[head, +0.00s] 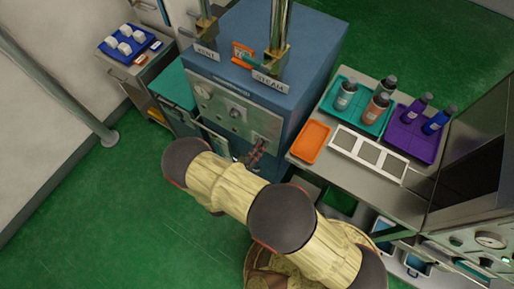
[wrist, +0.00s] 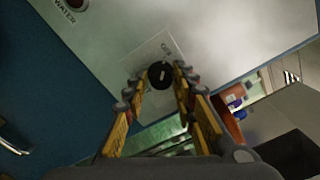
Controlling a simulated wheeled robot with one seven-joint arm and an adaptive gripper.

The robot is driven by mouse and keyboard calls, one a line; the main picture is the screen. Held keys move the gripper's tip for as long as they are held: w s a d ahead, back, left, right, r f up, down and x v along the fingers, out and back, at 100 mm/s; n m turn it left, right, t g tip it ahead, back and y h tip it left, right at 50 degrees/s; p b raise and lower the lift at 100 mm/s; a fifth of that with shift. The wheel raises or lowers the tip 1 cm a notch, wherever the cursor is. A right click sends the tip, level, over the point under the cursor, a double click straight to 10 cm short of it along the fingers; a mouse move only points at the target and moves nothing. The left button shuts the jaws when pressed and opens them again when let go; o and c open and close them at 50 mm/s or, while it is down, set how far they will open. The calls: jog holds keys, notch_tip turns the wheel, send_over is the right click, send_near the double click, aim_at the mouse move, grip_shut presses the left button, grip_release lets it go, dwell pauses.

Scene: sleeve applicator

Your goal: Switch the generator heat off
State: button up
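The generator (head: 293,79) is a blue cabinet with a steel front panel, in the middle of the head view. In the wrist view a round black knob (wrist: 160,75) with a light pointer mark sits on a pale square plate with partly readable lettering on the steel panel (wrist: 112,60). My gripper (wrist: 158,80) is open, its two yellow fingers on either side of the knob. I cannot tell whether the fingertips touch it. In the head view my gripper (head: 257,153) is at the lower right of the panel, and the knob is not distinguishable there.
Brass valves with VENT and STEAM labels (head: 270,81) stand on top. A side table (head: 405,201) holds an orange tray (head: 310,141) and bottles in teal and purple trays. Green floor lies open at left.

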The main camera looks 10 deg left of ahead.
jog(key=o, duration=0.3)
jog(key=v, duration=0.7)
jog(key=shift+s, duration=0.25)
jog(key=shift+a, duration=0.1)
dwell(0.5)
